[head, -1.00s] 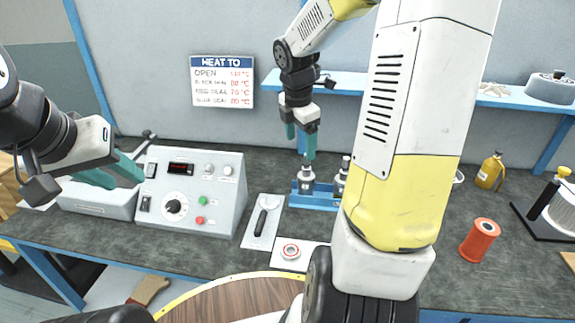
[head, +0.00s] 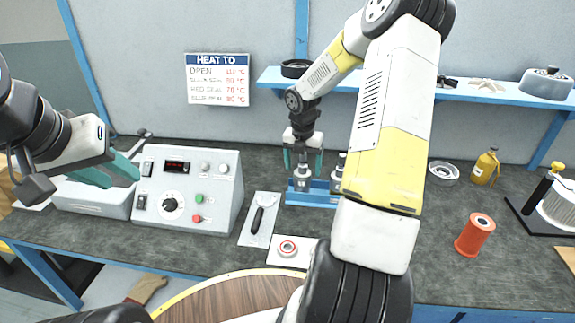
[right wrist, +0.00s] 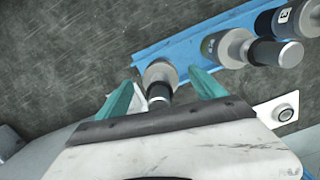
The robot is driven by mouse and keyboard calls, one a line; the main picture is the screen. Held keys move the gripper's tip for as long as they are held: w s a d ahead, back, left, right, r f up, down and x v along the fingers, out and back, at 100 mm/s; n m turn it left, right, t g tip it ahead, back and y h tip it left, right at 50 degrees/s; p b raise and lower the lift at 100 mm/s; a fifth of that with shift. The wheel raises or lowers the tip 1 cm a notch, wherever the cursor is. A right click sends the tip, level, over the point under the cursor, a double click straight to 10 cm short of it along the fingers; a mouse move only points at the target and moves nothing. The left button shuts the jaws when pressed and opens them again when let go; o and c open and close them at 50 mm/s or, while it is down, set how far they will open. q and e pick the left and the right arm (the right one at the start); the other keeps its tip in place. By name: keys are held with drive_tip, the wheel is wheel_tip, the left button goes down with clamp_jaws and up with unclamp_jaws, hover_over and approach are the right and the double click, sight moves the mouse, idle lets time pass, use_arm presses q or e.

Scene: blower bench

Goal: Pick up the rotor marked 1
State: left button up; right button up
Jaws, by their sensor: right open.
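Metal rotors with dark shafts stand in a blue rack (head: 312,199) on the bench. My right gripper (head: 303,162) is open, pointing down over the leftmost rotor (head: 302,180). In the right wrist view this rotor (right wrist: 160,76) lies between the teal fingers, with no clear contact. Its mark is not visible. A second rotor (head: 337,178) stands to its right; it also shows in the right wrist view (right wrist: 228,47), its mark too small to read. A third rotor (right wrist: 288,18) has a white label I cannot read surely. My left gripper (head: 112,174) is open and empty at left.
A control box (head: 187,190) stands left of the rack. A shelf (head: 470,95) runs behind. An orange spool (head: 475,235) stands right. My right arm hides part of the bench.

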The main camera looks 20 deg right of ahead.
wheel_tip(320, 180, down, 2)
drive_tip(key=shift+w+d, duration=0.1)
clamp_jaws()
drive_tip(key=shift+w+r, duration=0.1)
drive_tip(key=shift+r, duration=0.1)
idle(0.3)
